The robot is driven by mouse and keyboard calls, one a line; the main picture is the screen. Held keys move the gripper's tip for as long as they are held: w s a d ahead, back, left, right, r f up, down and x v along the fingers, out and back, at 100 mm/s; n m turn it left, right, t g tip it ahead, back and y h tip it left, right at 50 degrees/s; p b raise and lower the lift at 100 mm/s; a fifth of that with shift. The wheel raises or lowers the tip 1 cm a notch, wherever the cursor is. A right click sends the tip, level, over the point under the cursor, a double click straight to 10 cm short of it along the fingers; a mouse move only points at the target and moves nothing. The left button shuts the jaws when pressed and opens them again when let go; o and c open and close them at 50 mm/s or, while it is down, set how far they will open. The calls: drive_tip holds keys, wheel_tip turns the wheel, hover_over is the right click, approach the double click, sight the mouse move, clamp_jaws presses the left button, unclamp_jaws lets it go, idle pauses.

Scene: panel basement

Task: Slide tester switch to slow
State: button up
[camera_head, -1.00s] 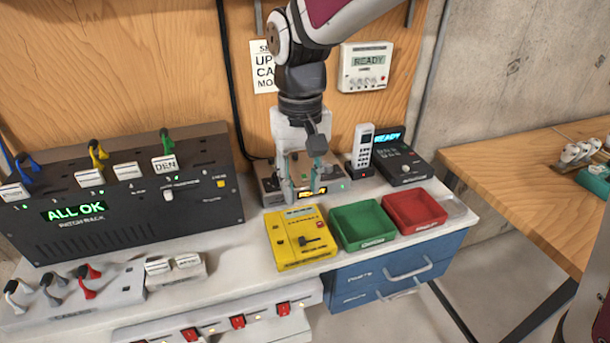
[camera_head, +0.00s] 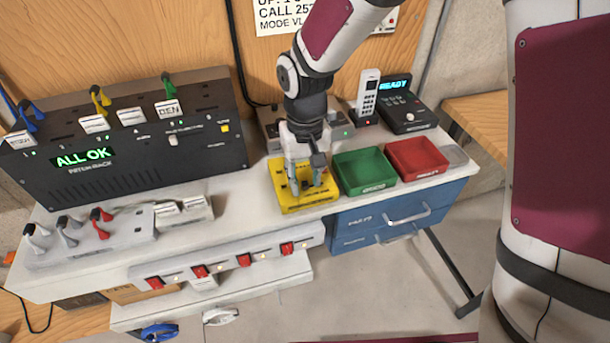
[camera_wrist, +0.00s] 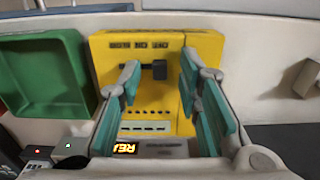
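The yellow tester (camera_head: 290,202) lies on the white bench, left of the green tray. In the wrist view the yellow tester (camera_wrist: 112,48) carries a dark slide switch with a black knob (camera_wrist: 159,70) below a row of labels that I cannot read clearly. My gripper (camera_head: 306,190) points down over the tester. In the wrist view my gripper (camera_wrist: 160,75) is open, its teal-padded fingers standing on either side of the knob with gaps to both. I cannot tell how high the fingertips are above the tester. In the head view my gripper hides the switch.
The green tray (camera_head: 365,187) and red tray (camera_head: 440,173) stand to the right. A grey device (camera_head: 270,118) sits behind the tester. A dark patch rack (camera_head: 130,185) fills the back left. Red switches (camera_head: 200,271) line the bench front. Bare bench (camera_head: 235,215) lies left of the tester.

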sight(323, 183)
clamp_jaws()
drive_tip(key=shift+w+d, duration=0.3)
drive_tip(key=shift+d, duration=0.7)
drive_tip(key=shift+w+d, duration=0.3)
drive_tip(key=shift+d, duration=0.65)
unclamp_jaws()
drive_tip(key=shift+d, duration=0.1)
wheel_tip(323, 183, up, 12)
